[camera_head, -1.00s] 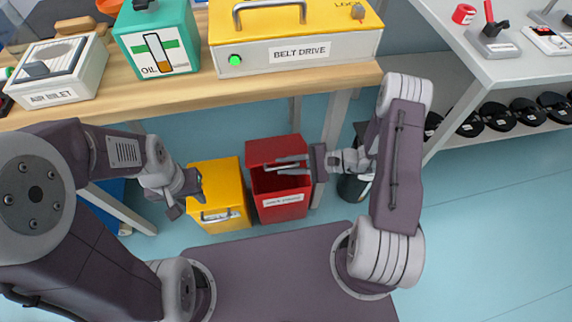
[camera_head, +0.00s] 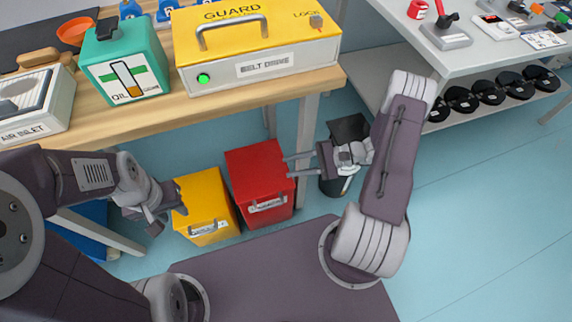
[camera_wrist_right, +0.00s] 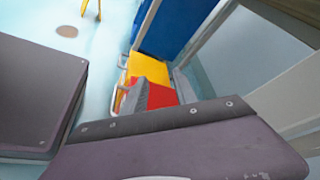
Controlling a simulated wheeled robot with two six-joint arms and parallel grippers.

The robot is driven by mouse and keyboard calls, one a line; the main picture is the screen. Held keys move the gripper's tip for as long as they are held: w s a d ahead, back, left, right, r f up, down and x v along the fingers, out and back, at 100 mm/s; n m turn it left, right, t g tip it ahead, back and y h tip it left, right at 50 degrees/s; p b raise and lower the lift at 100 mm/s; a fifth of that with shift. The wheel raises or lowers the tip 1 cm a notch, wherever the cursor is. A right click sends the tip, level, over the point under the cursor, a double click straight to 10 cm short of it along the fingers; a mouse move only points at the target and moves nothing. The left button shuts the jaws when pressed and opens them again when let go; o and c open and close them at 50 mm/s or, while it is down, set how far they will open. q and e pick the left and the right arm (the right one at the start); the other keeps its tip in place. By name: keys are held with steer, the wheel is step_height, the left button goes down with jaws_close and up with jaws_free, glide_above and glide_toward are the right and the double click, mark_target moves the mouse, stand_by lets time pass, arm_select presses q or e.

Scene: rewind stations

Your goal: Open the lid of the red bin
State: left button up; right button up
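The red bin (camera_head: 258,170) stands under the workbench in the head view, its red lid lying flat and shut, with a grey handle (camera_head: 267,205) at its front. In the right wrist view the red bin (camera_wrist_right: 161,96) is partly hidden behind grey and dark parts. My right gripper (camera_head: 288,166) has its two fingers apart at the bin's right edge in the head view, with nothing between them; I cannot tell whether they touch it. My left gripper (camera_head: 172,205) is beside the yellow bin (camera_head: 205,195); its finger opening is unclear.
The yellow bin stands directly left of the red one. A dark round bin with a raised lid (camera_head: 348,130) stands behind my right gripper. The workbench (camera_head: 150,115) overhangs behind the bins, with a bench leg (camera_head: 306,135) near my right gripper. Open floor lies to the right.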

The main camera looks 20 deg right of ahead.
stand_by(0.4)
steer(key=s+r+n+g+h, duration=0.5)
steer(key=s+n+g+h, duration=0.1)
steer(key=s+n+h, duration=0.4)
step_height(320, 180, up, 32)
steer(key=w+d+n+t+h+p, duration=0.1)
steer(key=w+n+t+h+p, duration=0.1)
steer(key=p, duration=2.6)
steer(key=shift+r+t+h, duration=0.2)
steer(key=shift+t+h, duration=0.4)
steer(key=shift+h, duration=0.3)
steer(key=shift+f, duration=0.1)
steer(key=shift+c, duration=0.2)
steer(key=shift+f, duration=0.1)
jaws_close()
